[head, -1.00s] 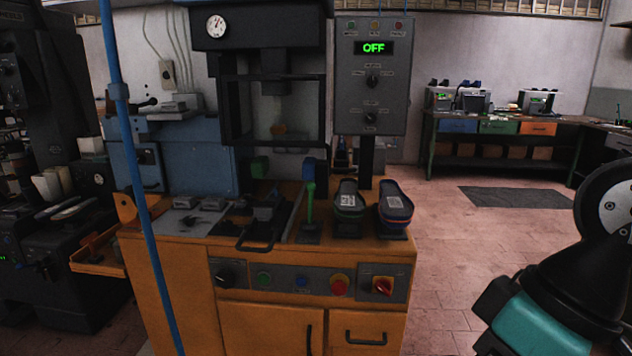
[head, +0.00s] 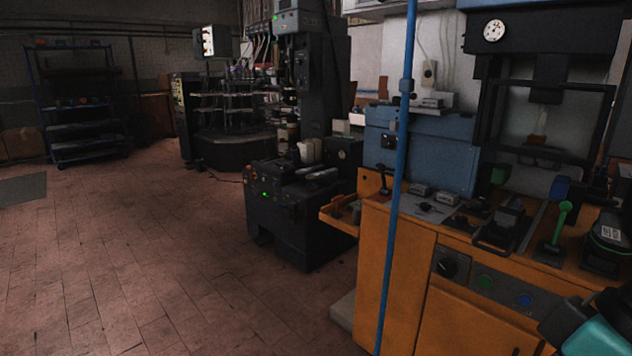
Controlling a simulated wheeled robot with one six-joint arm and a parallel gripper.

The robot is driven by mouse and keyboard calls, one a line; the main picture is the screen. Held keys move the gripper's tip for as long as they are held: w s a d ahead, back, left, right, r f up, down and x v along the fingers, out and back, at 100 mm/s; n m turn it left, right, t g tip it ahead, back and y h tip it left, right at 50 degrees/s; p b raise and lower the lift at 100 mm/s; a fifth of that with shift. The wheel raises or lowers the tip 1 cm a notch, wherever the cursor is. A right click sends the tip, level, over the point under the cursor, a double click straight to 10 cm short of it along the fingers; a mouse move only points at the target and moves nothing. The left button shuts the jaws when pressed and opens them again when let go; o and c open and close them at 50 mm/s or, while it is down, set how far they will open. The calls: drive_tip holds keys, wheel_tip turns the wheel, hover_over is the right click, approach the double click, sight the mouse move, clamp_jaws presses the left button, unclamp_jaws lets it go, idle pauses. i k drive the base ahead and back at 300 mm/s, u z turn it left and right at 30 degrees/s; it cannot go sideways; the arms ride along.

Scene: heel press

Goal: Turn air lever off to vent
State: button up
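A blue vertical air pipe (head: 396,190) stands in front of the orange press cabinet, with a collar fitting (head: 407,86) high on it. A small black lever (head: 383,180) stands upright at the left end of the cabinet top. A green-handled lever (head: 563,218) stands at the right of the top. I cannot tell for certain which of these is the air lever. Part of my arm, teal and dark, shows at the lower right corner. My gripper's fingers are not in view.
The orange cabinet (head: 450,313) carries the press, with a round gauge (head: 494,31) above. An orange side tray (head: 340,216) juts out at its left. A black machine (head: 290,215) stands further left. The tiled floor (head: 150,250) at left is clear.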

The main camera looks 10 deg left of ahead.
sight(382, 167)
drive_tip(key=u, duration=0.55)
drive_tip(key=i, duration=0.45)
drive_tip(key=u, duration=0.95)
drive_tip(key=i, duration=1.45)
drive_tip(key=z, duration=0.75)
drive_tip(key=i, duration=0.55)
drive_tip(key=z, duration=0.3)
